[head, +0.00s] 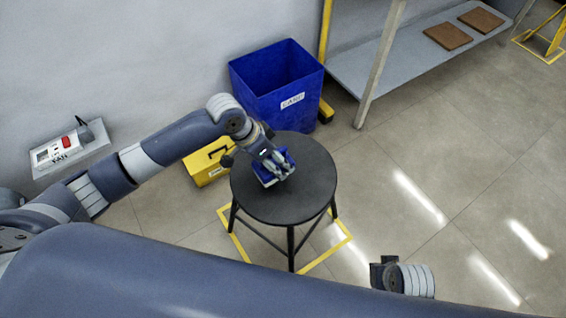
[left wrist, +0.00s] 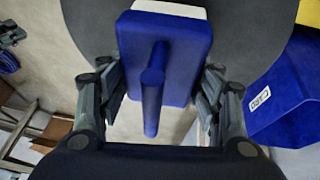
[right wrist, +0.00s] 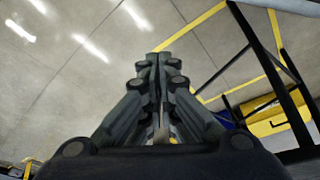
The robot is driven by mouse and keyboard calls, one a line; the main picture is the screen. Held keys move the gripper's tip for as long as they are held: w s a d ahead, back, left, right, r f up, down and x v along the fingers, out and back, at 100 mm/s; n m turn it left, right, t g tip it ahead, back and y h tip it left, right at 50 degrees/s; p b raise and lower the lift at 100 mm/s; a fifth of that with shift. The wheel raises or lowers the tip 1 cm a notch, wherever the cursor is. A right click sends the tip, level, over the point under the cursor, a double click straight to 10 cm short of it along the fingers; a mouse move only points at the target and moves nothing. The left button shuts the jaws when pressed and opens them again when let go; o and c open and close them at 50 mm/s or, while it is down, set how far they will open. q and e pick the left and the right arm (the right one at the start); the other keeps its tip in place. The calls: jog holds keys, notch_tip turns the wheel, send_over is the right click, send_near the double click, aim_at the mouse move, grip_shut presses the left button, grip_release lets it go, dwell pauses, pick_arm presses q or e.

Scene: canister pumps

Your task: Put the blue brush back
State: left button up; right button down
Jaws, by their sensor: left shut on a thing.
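The blue brush (left wrist: 193,55) has a blue block with a round peg handle and a white strip along its far edge. My left gripper (head: 274,166) is shut on it, with fingers on both sides of the block in the left wrist view (left wrist: 163,100). In the head view the brush (head: 263,173) appears over the round black stool (head: 300,205), partly hidden by the fingers. I cannot tell whether it touches the seat. My right gripper (right wrist: 165,62) looks shut and empty, away from the stool.
A blue bin (head: 262,85) labelled CARD and a yellow box (head: 205,170) stand behind the stool. A grey shelf (head: 400,65) holds two brown boards (head: 447,36). A small panel with a red switch (head: 66,141) is on the left. Yellow floor lines (head: 330,250) surround the stool's legs. The floor at right is clear.

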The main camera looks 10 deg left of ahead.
pick_arm(q)
jog(key=shift+w+d+f, duration=0.1)
jog(key=shift+w+d, duration=0.35)
jog(key=shift+w, duration=0.15)
jog(key=shift+w+d+f, duration=0.1)
jog(key=shift+w+d, duration=0.3)
jog(key=shift+w, duration=0.2)
notch_tip(320, 180, down, 3)
jog(key=shift+b, duration=0.75)
jog(key=shift+f, duration=0.15)
jog(key=o, duration=0.9)
jog(key=shift+f, duration=0.1)
jog(key=shift+o, duration=0.2)
pick_arm(e)
notch_tip(320, 180, up, 7)
jog(key=shift+s+f, duration=0.15)
jog(key=shift+f, duration=0.05)
pick_arm(q)
jog(key=shift+a, duration=0.1)
pick_arm(e)
jog(key=shift+d, duration=0.15)
